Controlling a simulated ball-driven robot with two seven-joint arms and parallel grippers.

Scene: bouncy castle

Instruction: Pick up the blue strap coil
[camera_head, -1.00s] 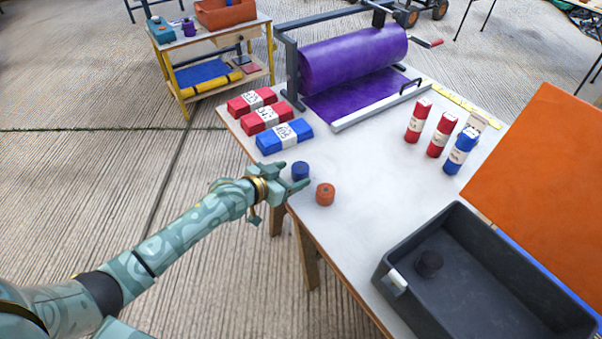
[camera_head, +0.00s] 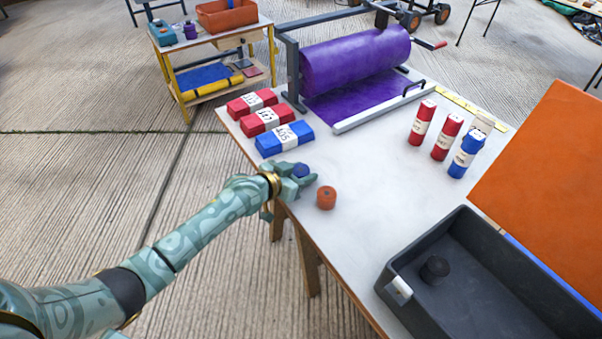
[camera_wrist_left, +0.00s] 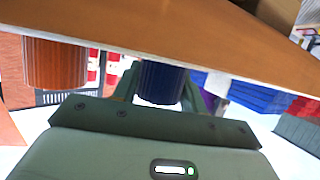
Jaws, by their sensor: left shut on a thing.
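The blue strap coil (camera_head: 301,171) is a small dark blue cylinder near the table's left edge in the head view. My left gripper (camera_head: 301,178) reaches in from the left and is shut on it, with a finger on either side. In the left wrist view the blue coil (camera_wrist_left: 161,82) sits between the fingers of my left gripper (camera_wrist_left: 160,88). I cannot tell whether the coil is clear of the tabletop. My right gripper is not in view.
An orange coil (camera_head: 326,198) stands just right of the gripper. Red and blue labelled packs (camera_head: 285,138) lie behind it. A grey tray (camera_head: 396,268) with a black coil (camera_head: 434,270) is at the front right. The white table's (camera_head: 380,170) middle is clear.

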